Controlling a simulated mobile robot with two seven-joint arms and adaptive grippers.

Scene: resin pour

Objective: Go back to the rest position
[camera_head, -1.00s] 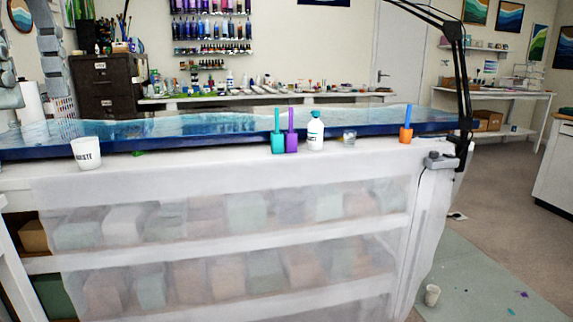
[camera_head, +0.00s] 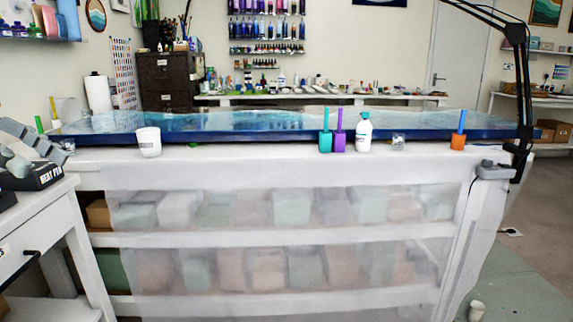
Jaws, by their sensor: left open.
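My right gripper is out of view.
A white cup (camera_head: 149,142), teal (camera_head: 325,141) and purple (camera_head: 339,143) pots, a white bottle (camera_head: 364,131) and an orange pot (camera_head: 458,142) line the front edge. A white side table (camera_head: 45,215) stands at left. A cup (camera_head: 476,311) is on the floor at right.

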